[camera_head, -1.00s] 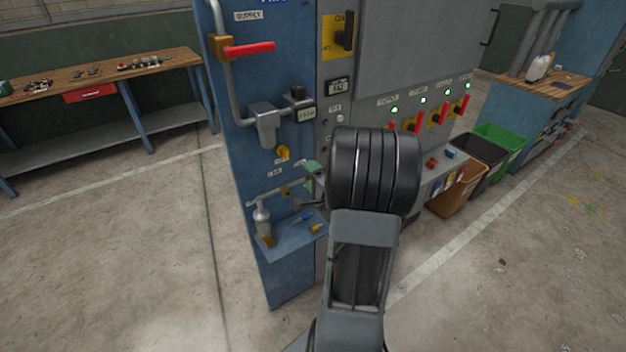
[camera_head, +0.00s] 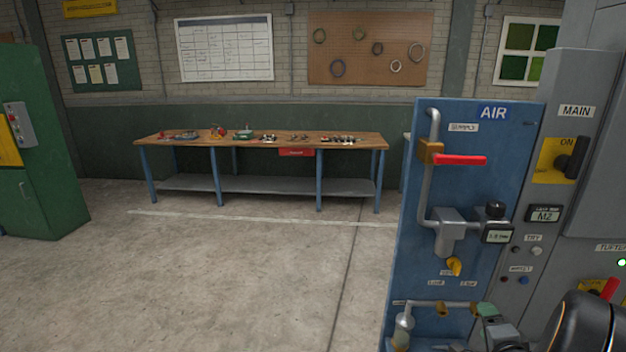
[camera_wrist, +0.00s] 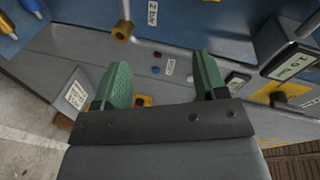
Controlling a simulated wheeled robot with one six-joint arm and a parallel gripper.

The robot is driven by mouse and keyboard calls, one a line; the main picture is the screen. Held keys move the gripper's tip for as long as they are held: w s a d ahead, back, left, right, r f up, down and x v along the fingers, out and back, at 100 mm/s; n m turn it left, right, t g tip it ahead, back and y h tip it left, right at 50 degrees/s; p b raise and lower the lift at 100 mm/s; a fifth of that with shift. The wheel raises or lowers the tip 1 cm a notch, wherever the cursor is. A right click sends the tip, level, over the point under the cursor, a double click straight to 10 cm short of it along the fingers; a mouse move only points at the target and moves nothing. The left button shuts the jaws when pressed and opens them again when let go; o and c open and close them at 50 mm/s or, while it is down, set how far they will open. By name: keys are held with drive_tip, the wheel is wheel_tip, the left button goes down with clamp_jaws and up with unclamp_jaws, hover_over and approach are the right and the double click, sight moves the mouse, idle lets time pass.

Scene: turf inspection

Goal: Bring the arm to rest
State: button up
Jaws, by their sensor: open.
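My gripper (camera_wrist: 162,60) shows in the wrist view with its two green fingers well apart and nothing between them. The grey and blue panel face lies beyond the fingers, with a pipe and small buttons on it. I cannot tell the exact gap, but no finger clearly touches it. In the head view my dark arm (camera_head: 582,328) fills the lower right corner, in front of the cabinet. Most of the arm is out of the frame.
The blue air panel (camera_head: 411,240) with its red-handled supply valve (camera_head: 460,160) stands at right, beside the grey main cabinet (camera_head: 575,90). A workbench (camera_head: 350,139) with small parts stands at the back wall. A green cabinet (camera_head: 45,190) is at left. The middle floor is clear.

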drive_tip(key=s+d+f+n+g+h, duration=0.2)
drive_tip(key=s+d+f+g, duration=0.1)
drive_tip(key=s+f+g, duration=0.15)
drive_tip(key=s+a+n+g+y, duration=0.1)
drive_tip(key=s+a+n+g, duration=0.2)
drive_tip(key=a+n+g, duration=0.35)
drive_tip(key=s+a+r+n+y, duration=0.1)
drive_tip(key=a+r+n, duration=0.3)
drive_tip(key=a, duration=0.7)
drive_tip(key=s+a+r+n+y, duration=0.2)
drive_tip(key=a+r, duration=0.5)
drive_tip(key=a, duration=0.5)
drive_tip(key=n+y, duration=0.1)
drive_tip(key=n, duration=0.1)
drive_tip(key=shift+a+n+y, duration=0.25)
drive_tip(key=shift+n+y, duration=0.1)
drive_tip(key=shift+y, duration=0.05)
